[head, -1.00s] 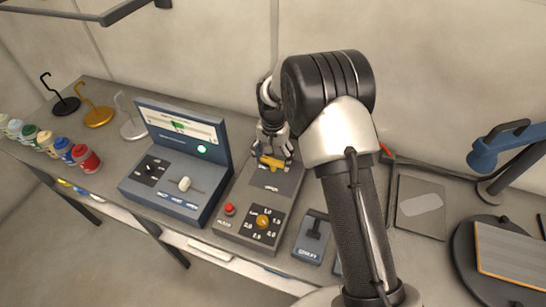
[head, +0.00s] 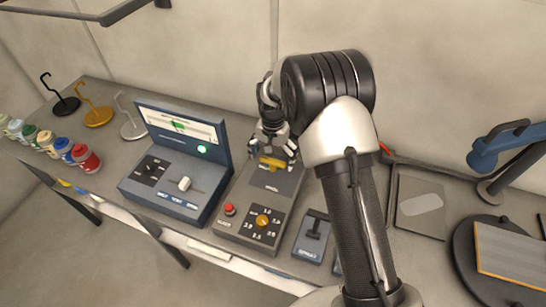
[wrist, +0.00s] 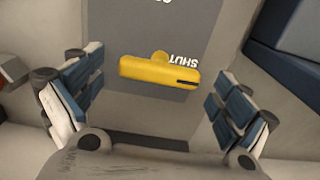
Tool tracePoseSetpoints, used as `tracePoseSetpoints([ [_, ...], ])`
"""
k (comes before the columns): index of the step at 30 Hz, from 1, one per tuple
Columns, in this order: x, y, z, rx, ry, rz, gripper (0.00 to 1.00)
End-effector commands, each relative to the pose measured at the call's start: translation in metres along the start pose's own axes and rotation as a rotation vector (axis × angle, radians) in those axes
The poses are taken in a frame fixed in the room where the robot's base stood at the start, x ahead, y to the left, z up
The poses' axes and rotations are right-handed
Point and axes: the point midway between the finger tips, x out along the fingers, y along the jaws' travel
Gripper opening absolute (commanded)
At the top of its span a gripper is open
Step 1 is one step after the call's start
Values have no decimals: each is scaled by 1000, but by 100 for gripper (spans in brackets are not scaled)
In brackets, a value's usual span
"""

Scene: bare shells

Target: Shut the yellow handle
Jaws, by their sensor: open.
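The yellow handle (head: 272,162) is a short bar on the upper part of a grey control box (head: 233,200). In the wrist view the yellow handle (wrist: 160,71) lies crosswise on a dark grey plate (wrist: 125,40), with the word SHUT printed beside its pivot and partly covered. Another label at the plate's top edge is cut off. My gripper (head: 273,155) is over the handle. In the wrist view its two blue-padded fingers (wrist: 158,105) are spread wide, one on each side of the handle, with a gap to both ends. Nothing is between them but the handle's area.
The control box also has a yellow knob (head: 263,221) and a red button (head: 230,209). A blue console with a screen (head: 180,129) stands close on the left. A small lever box (head: 312,238) is at the right. Coloured jars (head: 85,158) stand far left.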

Motion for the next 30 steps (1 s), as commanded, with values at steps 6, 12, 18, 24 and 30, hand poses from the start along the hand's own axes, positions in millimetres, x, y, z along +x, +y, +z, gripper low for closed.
tracePoseSetpoints([
  [6, -4, 0, 0, -1, 1, -1, 95],
  [12, -35, -1, -1, -1, 4, -3, 95],
  [18, -78, 0, -1, 0, 4, -3, 95],
  [24, -109, 0, 0, 0, 1, -1, 95],
  [30, -120, 0, 0, 0, 0, 0, 95],
])
